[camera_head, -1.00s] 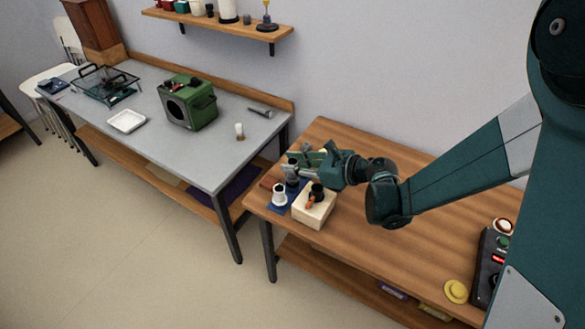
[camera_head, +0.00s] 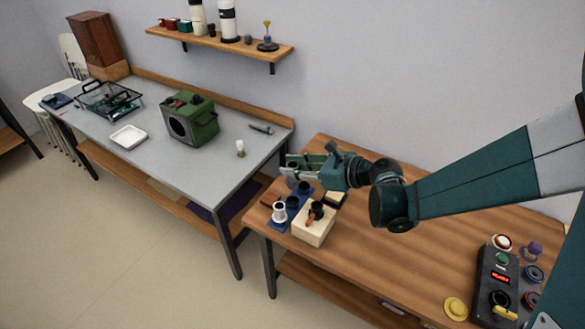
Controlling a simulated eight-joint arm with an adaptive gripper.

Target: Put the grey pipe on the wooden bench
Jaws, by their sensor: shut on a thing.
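My gripper (camera_head: 297,166) is above the left end of the wooden bench (camera_head: 400,238), pointing left. Its jaws are shut on a small grey piece, which appears to be the grey pipe (camera_head: 292,182). The pipe is partly hidden by the fingers and looks held above the bench top; the exact gap is hard to tell. Below it, on the bench, are a blue mat (camera_head: 272,222), a white cup (camera_head: 279,211) and dark cups (camera_head: 292,202).
A pale wooden block (camera_head: 315,233) with dark and orange pieces stands beside the mat. A black control box (camera_head: 498,285) and yellow disc (camera_head: 455,308) are at the bench's right. A grey-topped table (camera_head: 205,168) holds a green box (camera_head: 190,122) and dark cylinder (camera_head: 261,129). The bench's middle is clear.

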